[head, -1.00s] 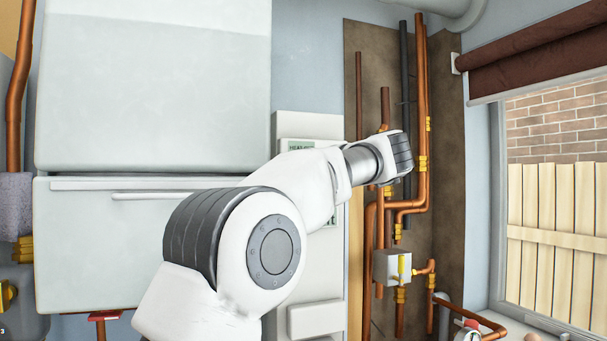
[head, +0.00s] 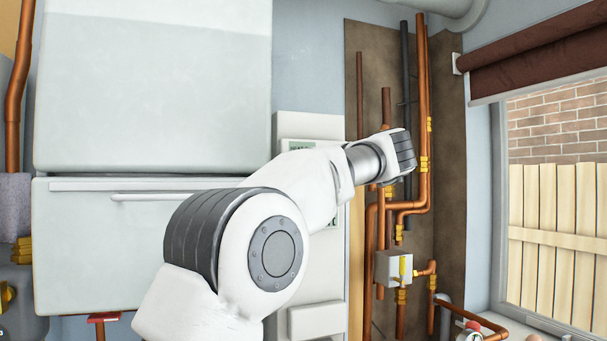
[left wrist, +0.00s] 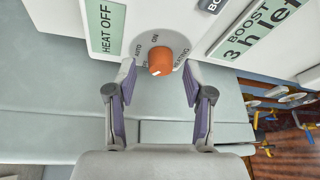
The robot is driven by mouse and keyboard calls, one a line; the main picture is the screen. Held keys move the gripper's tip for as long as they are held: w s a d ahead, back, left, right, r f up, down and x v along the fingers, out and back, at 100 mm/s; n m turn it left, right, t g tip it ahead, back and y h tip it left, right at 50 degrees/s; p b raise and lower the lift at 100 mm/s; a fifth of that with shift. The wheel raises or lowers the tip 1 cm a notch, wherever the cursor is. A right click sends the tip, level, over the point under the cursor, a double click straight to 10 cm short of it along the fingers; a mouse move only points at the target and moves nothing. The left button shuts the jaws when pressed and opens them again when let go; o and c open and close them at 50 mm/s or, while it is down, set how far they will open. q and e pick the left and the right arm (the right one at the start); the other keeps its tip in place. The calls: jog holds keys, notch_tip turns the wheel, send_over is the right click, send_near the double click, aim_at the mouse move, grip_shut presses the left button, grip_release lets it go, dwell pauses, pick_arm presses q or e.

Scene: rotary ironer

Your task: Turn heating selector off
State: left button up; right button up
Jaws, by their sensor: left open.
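The heating selector is an orange round knob (left wrist: 161,61) on a white panel, in the left wrist view. A small white mark shows on the knob's lower edge. A green display (left wrist: 104,27) beside it reads HEAT OFF. My left gripper (left wrist: 158,78) is open, its two fingers on either side of the knob; I cannot tell whether they touch it. In the head view my arm covers the knob and most of the white control panel (head: 312,125).
A second green display (left wrist: 255,32) reads BOOST. Copper pipes (head: 422,110) and a grey valve box (head: 393,268) stand right of the panel, with a window (head: 555,210) beyond. A large pale cabinet (head: 120,250) fills the left.

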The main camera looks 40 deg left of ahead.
pick_arm(q)
jog(key=s+d+r, duration=0.1)
jog(key=d, duration=1)
jog(key=shift+s+d+r, duration=0.15)
jog(key=shift+s+r, duration=0.05)
jog(key=shift+r, duration=0.15)
jog(key=shift+f, duration=0.1)
